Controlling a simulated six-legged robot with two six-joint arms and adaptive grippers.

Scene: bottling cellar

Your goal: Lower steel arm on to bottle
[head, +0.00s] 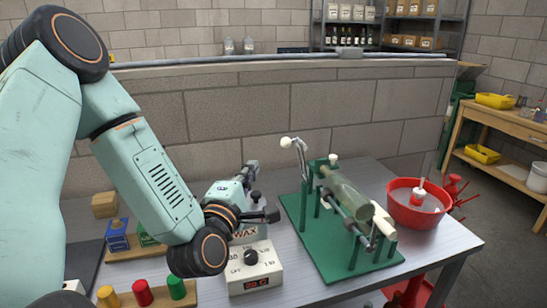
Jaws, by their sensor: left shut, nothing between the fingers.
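A green glass bottle (348,196) lies on its side in a green stand (325,250) on the steel table, its axis slanting toward the front right. A thin steel arm (302,158) with a white ball knob (285,142) stands raised at the stand's back left, apart from the bottle. My left gripper (268,212) is shut and empty, left of the stand and above a white control box. It touches neither the steel arm nor the bottle. My right gripper is not in view.
The white wax box (254,268) with a black dial sits below my left gripper. A red bowl (416,205) stands right of the stand. Coloured pegs (142,292) and small blocks (117,235) are at left. A block wall (330,110) stands behind the table.

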